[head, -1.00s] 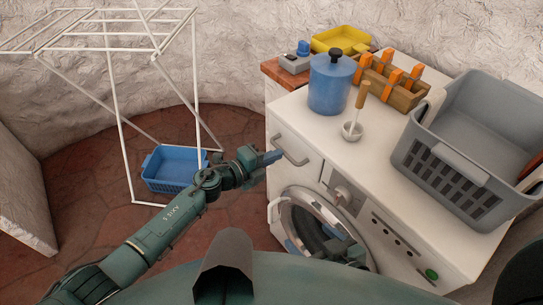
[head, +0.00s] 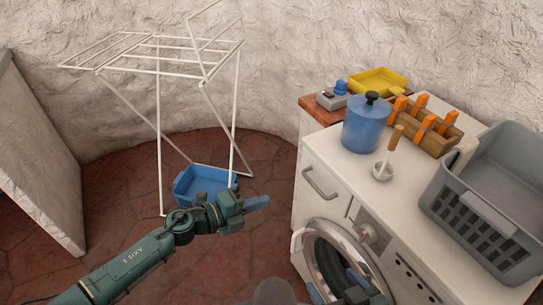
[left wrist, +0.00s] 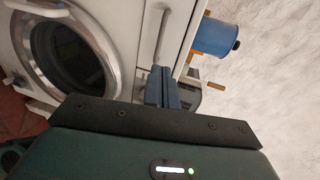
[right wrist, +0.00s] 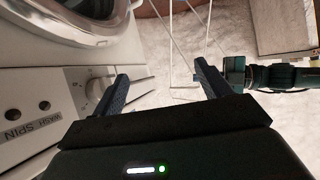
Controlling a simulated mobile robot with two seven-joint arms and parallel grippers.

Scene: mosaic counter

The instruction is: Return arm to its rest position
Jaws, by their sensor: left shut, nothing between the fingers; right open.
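My left gripper (head: 258,203) is shut and empty, held in the air left of the washing machine (head: 392,250). It also shows in the left wrist view (left wrist: 161,72), its blue fingers together in front of the drawer handle. My right gripper (right wrist: 160,80) is open in the right wrist view, with nothing between its fingers, in front of the machine's control panel (right wrist: 75,92).
The counter holds a blue lidded pot (head: 365,128), a ladle (head: 384,168), a wooden box with orange handles (head: 433,132), a yellow tray (head: 380,82) and a grey basket (head: 480,190). A white drying rack (head: 161,150) and a blue basket (head: 205,187) stand on the floor at left.

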